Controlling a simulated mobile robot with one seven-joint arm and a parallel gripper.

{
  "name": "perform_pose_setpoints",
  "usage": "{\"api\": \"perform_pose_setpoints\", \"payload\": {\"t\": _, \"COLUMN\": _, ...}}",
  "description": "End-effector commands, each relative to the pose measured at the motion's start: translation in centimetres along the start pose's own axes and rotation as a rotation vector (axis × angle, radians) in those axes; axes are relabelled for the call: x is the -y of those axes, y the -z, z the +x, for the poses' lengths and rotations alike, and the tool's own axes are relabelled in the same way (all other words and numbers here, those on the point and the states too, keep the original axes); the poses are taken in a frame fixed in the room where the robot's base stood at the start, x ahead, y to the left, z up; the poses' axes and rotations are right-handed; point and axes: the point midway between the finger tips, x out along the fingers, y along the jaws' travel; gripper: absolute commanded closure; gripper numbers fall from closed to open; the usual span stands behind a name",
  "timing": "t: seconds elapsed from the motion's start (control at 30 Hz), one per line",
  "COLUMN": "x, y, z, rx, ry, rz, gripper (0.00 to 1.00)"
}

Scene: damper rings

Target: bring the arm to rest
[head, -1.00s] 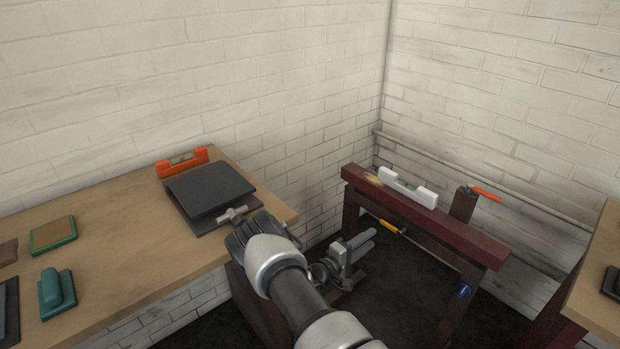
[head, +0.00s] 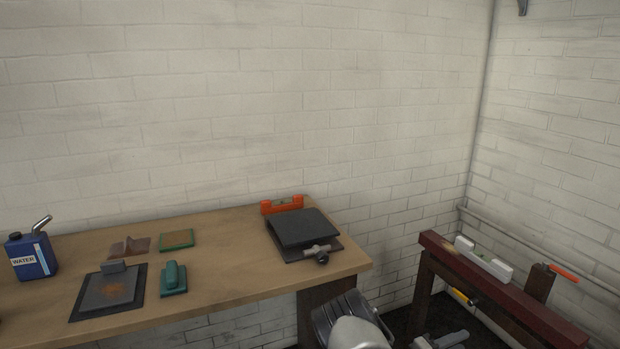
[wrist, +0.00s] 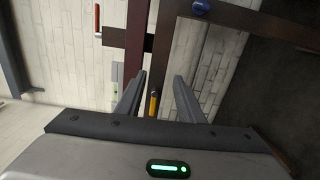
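My gripper (wrist: 158,92) is open in the wrist view, with a clear gap between its two fingers and nothing held. A yellow-handled tool (wrist: 153,104) shows beyond the gap, apart from the fingers as far as I can tell. In the head view my arm reaches up from the bottom edge, in front of the workbench's right end. Part of my gripper (head: 440,341) shows at the bottom edge, low beside the red-brown trestle; its fingertips are partly cut off there.
The wooden workbench (head: 225,258) holds a hinged dark plate (head: 303,229), an orange level (head: 282,204), green blocks and a blue water can (head: 31,257). Brick walls stand behind.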

Motion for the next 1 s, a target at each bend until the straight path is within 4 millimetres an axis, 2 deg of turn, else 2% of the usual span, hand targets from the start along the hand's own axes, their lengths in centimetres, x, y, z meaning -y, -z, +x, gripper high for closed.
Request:
{"api": "perform_pose_setpoints", "payload": {"t": 0.03, "x": -2.2, "y": 0.1, "z": 0.2, "rx": 0.037, "ry": 0.009, "rz": 0.028, "gripper": 0.66}}
{"api": "perform_pose_setpoints", "payload": {"t": 0.27, "x": -7.8, "y": -2.0, "z": -0.3, "rx": 0.203, "ry": 0.1, "rz": 0.085, "gripper": 0.66}}
{"api": "perform_pose_setpoints", "payload": {"t": 0.47, "x": -13.7, "y": -4.7, "z": -2.3, "rx": 0.364, "ry": 0.256, "rz": 0.161, "gripper": 0.66}}
{"api": "perform_pose_setpoints", "payload": {"t": 0.6, "x": -18.2, "y": -7.3, "z": -5.3, "rx": 0.461, "ry": 0.431, "rz": 0.23, "gripper": 0.66}}
{"api": "perform_pose_setpoints", "payload": {"t": 0.77, "x": -22.8, "y": -9.9, "z": -9.8, "rx": 0.508, "ry": 0.649, "rz": 0.31, "gripper": 0.66}}
{"api": "perform_pose_setpoints", "payload": {"t": 1.0, "x": -28.7, "y": -13.4, "z": -17.9, "rx": 0.444, "ry": 0.971, "rz": 0.432, "gripper": 0.66}}
